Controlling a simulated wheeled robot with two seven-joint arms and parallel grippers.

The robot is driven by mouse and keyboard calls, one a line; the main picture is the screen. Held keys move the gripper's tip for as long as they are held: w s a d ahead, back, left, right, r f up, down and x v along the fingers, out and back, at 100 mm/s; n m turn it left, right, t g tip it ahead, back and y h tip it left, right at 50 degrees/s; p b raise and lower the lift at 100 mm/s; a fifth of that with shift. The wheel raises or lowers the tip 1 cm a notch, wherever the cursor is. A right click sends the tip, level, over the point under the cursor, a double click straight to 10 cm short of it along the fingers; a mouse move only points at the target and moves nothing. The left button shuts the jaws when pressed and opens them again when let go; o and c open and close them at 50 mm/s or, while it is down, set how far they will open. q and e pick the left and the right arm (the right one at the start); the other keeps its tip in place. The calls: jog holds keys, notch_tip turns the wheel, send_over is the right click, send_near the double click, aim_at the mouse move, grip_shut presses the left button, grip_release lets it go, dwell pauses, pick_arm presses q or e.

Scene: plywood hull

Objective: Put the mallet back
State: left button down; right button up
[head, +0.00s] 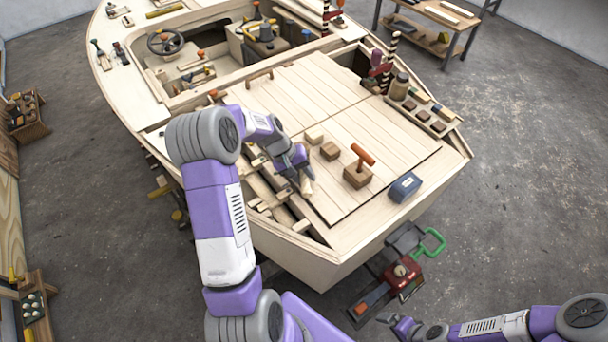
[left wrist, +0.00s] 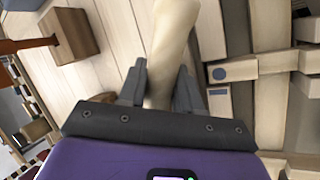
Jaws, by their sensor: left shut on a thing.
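My left gripper (head: 303,183) is over the open slatted bay at the left of the hull's rear deck. It is shut on a pale wooden piece (left wrist: 168,50), which runs away from the fingers in the left wrist view; I cannot tell its full shape. A brown wooden block with an orange handle (head: 357,177), mallet-like, stands on the deck to the right of this gripper. It also shows at the upper left of the left wrist view (left wrist: 72,35). My right gripper (head: 392,320) is low at the bottom, off the hull; its finger opening is unclear.
Small wooden blocks (head: 329,151) and a blue box (head: 405,187) sit on the deck (head: 385,130). A rack with a jar (head: 399,86) lines the right edge. Below the stern is a red tool (head: 403,277) with a green handle (head: 433,243). The floor at right is clear.

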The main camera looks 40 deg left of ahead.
pick_arm(q)
jog(key=shift+f, duration=0.15)
dwell(0.4)
jog(key=c, duration=0.7)
grip_release()
jog(key=shift+s+f, duration=0.1)
jog(key=shift+s+f, duration=0.1)
jog(key=shift+a, duration=0.1)
jog(key=v, duration=0.2)
jog(key=p+v, duration=0.1)
jog(key=v, duration=0.4)
jog(key=shift+w+r, duration=0.2)
jog(key=shift+r, duration=0.35)
